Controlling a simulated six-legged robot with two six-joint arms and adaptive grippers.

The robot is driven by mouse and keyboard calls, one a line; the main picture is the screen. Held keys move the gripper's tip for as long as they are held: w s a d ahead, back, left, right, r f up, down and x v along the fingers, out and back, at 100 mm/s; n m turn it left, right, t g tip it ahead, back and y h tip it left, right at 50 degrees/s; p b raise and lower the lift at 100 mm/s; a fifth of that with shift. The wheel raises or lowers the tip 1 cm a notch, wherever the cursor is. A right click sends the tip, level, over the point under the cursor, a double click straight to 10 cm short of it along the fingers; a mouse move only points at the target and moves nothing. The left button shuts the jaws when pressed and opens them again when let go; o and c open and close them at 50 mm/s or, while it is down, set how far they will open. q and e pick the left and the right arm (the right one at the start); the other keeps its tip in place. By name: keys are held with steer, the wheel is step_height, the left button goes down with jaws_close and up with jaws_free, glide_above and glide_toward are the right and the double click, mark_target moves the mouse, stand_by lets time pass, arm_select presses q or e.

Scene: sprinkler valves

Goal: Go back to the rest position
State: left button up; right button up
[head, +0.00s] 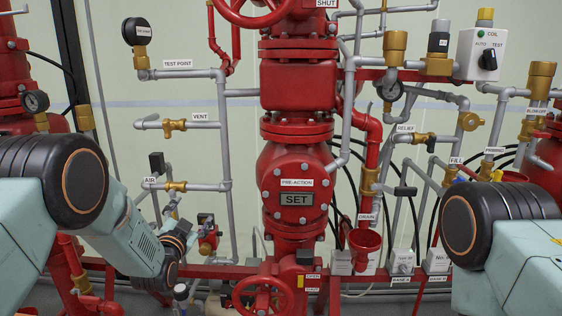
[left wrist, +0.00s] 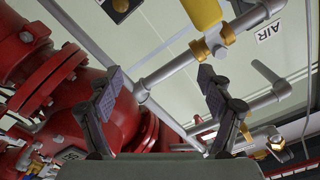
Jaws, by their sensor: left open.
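My left gripper (head: 180,236) is low at the left of the head view, in front of the grey pipes below the AIR label (head: 150,181). In the left wrist view its two dark fingers (left wrist: 160,76) are spread apart, with nothing between them but pipe and wall behind. A brass valve on the air line (left wrist: 208,44) shows beyond the right finger. In the head view, the brass air valve (head: 175,186) is above the gripper. My right forearm shows at the lower right of the head view, but its gripper is out of sight.
The red pre-action valve (head: 292,190) with its SET plate stands in the middle. A red handwheel (head: 262,298) is low in front. A red drain funnel (head: 364,242) and a selector box (head: 480,54) are to the right. Grey pipes crowd both sides.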

arm_select(q)
steer(key=shift+d+r+n+p, duration=0.2)
steer(key=shift+r+n+p, duration=0.7)
steer(key=shift+n, duration=0.55)
steer(key=shift+d+r+n+p, duration=0.2)
steer(key=shift+r+n+p, duration=0.65)
steer(key=shift+n, duration=0.6)
